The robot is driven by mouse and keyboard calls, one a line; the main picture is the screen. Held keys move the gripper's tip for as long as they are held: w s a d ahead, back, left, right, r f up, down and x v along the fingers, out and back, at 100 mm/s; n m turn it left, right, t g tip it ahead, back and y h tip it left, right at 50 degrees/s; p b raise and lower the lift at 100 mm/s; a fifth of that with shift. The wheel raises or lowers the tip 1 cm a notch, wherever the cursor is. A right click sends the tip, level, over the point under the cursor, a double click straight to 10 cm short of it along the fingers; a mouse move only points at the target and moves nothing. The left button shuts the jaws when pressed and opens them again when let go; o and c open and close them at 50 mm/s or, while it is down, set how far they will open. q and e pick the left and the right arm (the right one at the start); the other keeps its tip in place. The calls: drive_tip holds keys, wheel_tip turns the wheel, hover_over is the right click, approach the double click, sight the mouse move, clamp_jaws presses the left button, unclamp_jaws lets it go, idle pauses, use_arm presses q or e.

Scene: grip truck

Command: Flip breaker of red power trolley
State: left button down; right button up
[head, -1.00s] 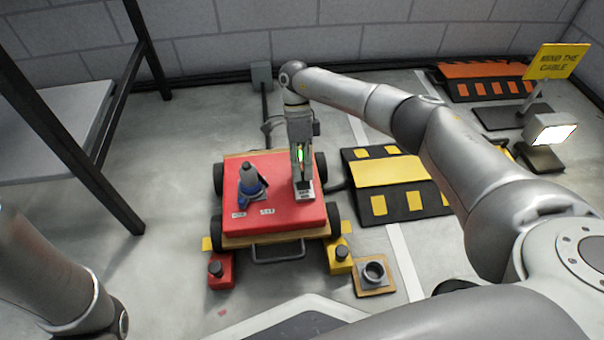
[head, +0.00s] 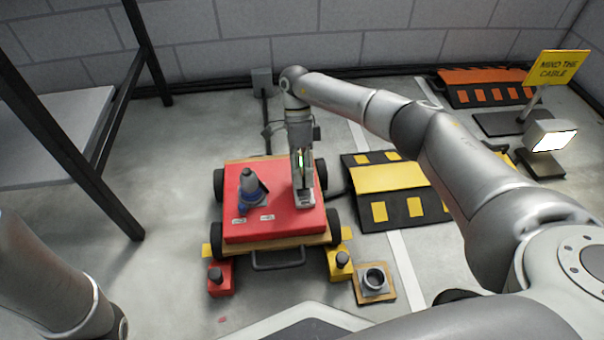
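The red power trolley (head: 285,222) stands on the floor in the middle, with black wheels and a bar handle at its front. A blue and grey plug-like part (head: 250,192) stands on its top at the left. My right gripper (head: 304,200) points down at the right part of the trolley's top, over a small grey and white fitting there. The fingers look close together, but their gap is too small to judge. The breaker itself is hidden or too small to make out. My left arm (head: 50,280) shows at the lower left; its gripper is out of view.
A red block (head: 220,282) and a yellow block (head: 338,268) with black knobs sit before the trolley. A grey socket on a wooden plate (head: 374,283) lies at right. A black-yellow cable ramp (head: 397,178) and a lamp (head: 550,137) are farther right. A shelf frame (head: 75,150) stands left.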

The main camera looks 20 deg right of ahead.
drive_tip(key=v, duration=0.7)
drive_tip(key=shift+w+r, duration=0.15)
drive_tip(key=shift+r, duration=0.2)
